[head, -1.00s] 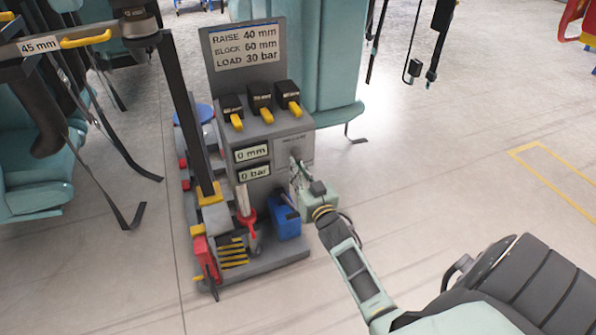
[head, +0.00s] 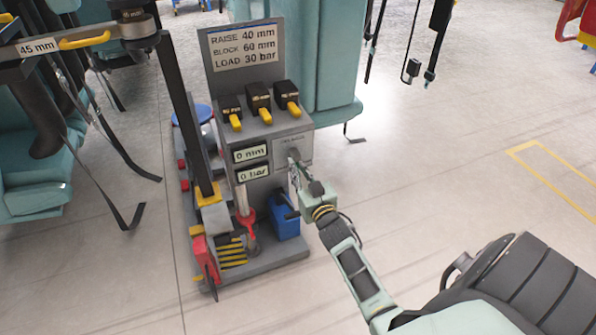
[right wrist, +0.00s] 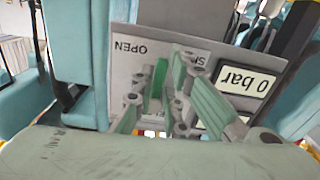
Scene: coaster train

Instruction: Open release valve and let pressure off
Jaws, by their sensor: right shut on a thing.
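The release valve is on a grey plate (head: 303,147) on the right side of the grey console (head: 258,140). My right gripper (head: 294,164) reaches the plate from the lower right and is shut on the valve's small handle. In the right wrist view, my right gripper (right wrist: 178,75) is at the plate (right wrist: 122,70), whose word OPEN shows upside down. A second word is partly hidden by a finger. The fingers hide most of the handle, so I cannot tell its exact angle. The pressure display (head: 253,173) reads 0 bar. My left gripper is not in view.
The upper display (head: 250,154) reads 0 mm. Teal seats (head: 35,180) are at left.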

